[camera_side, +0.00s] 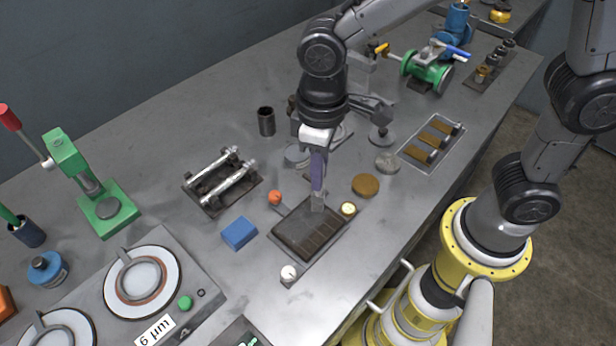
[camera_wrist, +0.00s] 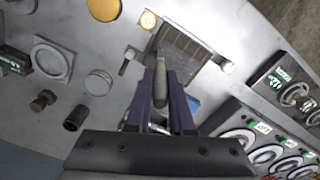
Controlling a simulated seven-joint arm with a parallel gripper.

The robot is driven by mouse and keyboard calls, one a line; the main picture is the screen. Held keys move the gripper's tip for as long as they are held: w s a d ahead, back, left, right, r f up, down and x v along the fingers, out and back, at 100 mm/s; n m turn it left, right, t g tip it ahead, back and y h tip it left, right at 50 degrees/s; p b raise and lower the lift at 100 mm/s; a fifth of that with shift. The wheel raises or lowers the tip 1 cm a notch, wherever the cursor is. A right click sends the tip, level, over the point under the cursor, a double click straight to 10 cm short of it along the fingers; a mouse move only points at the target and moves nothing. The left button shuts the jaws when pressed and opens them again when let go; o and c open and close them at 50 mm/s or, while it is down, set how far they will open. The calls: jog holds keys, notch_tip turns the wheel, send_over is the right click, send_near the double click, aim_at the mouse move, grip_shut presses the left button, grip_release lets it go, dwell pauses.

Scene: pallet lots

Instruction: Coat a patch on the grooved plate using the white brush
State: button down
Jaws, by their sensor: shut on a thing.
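The grooved plate (camera_side: 300,240) is brown with dark grooves and lies on the grey bench. It also shows at the top of the wrist view (camera_wrist: 190,48). My gripper (camera_side: 318,188), with purple fingers, points down over the plate's far edge. In the wrist view, my gripper (camera_wrist: 164,98) is shut on a slim pale-grey tool, apparently the white brush (camera_wrist: 163,72). Its pale lower end (camera_side: 318,204) is at or just above the plate. I cannot tell whether it touches. The fingers hide part of the tool. No coated patch is clear on the plate.
Around the plate are an orange ball (camera_side: 275,197), a yellow-topped piece (camera_side: 348,208) and a white knob (camera_side: 289,272). A blue block (camera_side: 239,233) lies to its left and a brown disc (camera_side: 365,185) to its right. A roller stand (camera_side: 222,180) is behind. Bench front right is clear.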

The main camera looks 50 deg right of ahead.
jog(key=shift+s+a, duration=1.05)
jog(key=shift+a, duration=3.6)
jog(key=shift+s+d, duration=0.55)
jog(key=shift+d, duration=5.4)
notch_tip(320, 180, up, 8)
jog(key=shift+a, duration=0.15)
jog(key=shift+w, duration=0.1)
